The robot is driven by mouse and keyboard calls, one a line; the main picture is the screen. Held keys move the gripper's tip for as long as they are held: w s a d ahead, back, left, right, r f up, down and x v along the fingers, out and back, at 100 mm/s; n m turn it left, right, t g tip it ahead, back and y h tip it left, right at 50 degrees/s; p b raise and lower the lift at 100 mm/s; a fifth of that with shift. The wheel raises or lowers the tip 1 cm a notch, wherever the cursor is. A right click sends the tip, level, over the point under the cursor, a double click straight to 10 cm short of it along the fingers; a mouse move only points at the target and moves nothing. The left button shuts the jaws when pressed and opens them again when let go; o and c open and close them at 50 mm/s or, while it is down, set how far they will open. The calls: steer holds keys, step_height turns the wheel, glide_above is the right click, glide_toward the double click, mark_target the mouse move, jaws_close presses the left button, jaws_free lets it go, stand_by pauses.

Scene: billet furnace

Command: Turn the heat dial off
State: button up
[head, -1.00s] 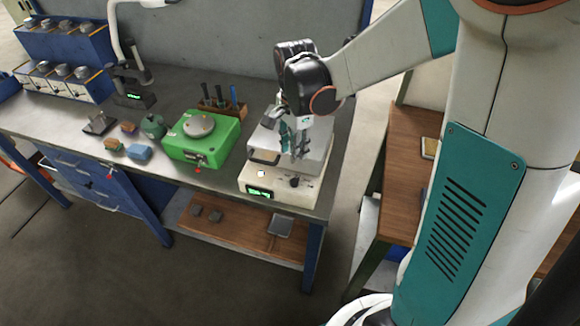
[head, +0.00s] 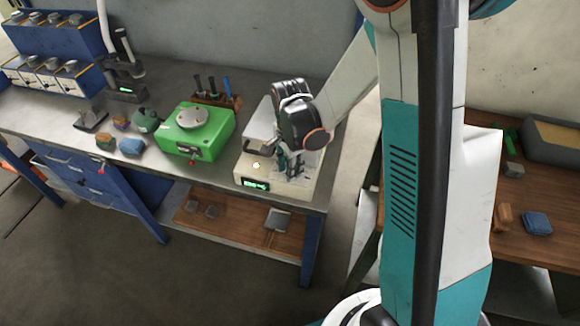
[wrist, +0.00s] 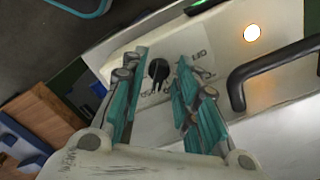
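The billet furnace (head: 250,172) is a pale box with a grey lid at the right end of the bench. Its front panel has a green-lit display (head: 256,184) and a glowing round light (wrist: 252,32). The heat dial (wrist: 158,70) is a black knob with printed marks around it, in the wrist view. In the head view my gripper hides it. My gripper (wrist: 162,56) is open, its teal fingers on either side of the dial with nothing between them but the dial area. I cannot tell whether they touch it. In the head view my gripper (head: 290,165) is low over the panel.
A black door handle (wrist: 270,72) stands close to the right finger. A green box (head: 212,128) with a round top plate sits left of the furnace, and a tool rack (head: 218,100) behind it. Several small blocks lie farther left. A wooden side table (head: 480,210) is at right.

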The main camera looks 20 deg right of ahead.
jaws_close()
steer(key=n+b, duration=0.2)
steer(key=n, duration=0.3)
steer(key=shift+s, duration=0.1)
steer(key=n+b, duration=0.2)
steer(key=n, duration=0.4)
steer(key=shift+d+n, duration=0.15)
steer(key=shift+n, duration=0.25)
steer(key=n+b, duration=0.1)
steer(key=n, duration=0.5)
steer(key=shift+d, duration=0.1)
steer(key=n+b, duration=0.1)
steer(key=n, duration=0.5)
